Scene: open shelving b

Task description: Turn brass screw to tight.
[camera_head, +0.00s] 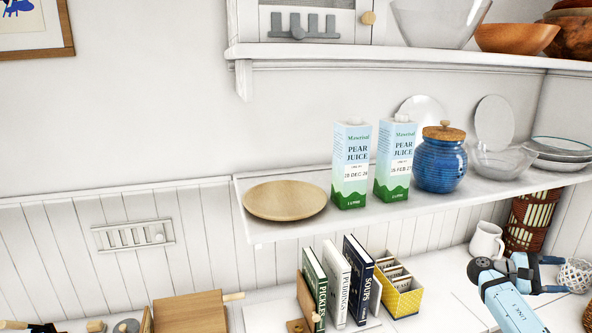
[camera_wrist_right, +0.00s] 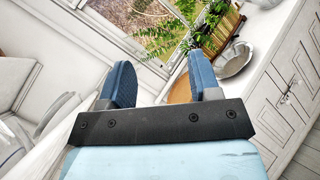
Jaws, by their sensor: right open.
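I cannot make out a brass screw for certain in either view. In the head view, a small brown block (camera_head: 297,326) with a round spot sits at the foot of the wooden bookend (camera_head: 306,301); it is too small to tell if the spot is a screw. My right gripper (camera_head: 556,274) is at the lower right, over the counter, its fingers pointing right. In the right wrist view its two blue fingers (camera_wrist_right: 163,82) are spread apart with nothing between them. My left gripper is not in view.
A shelf holds a wooden plate (camera_head: 285,200), two juice cartons (camera_head: 351,165) and a blue jar (camera_head: 440,164). Books (camera_head: 338,282) and a yellow box (camera_head: 404,299) stand below. A white jug (camera_head: 486,242) and patterned cup (camera_head: 575,275) are near my right gripper.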

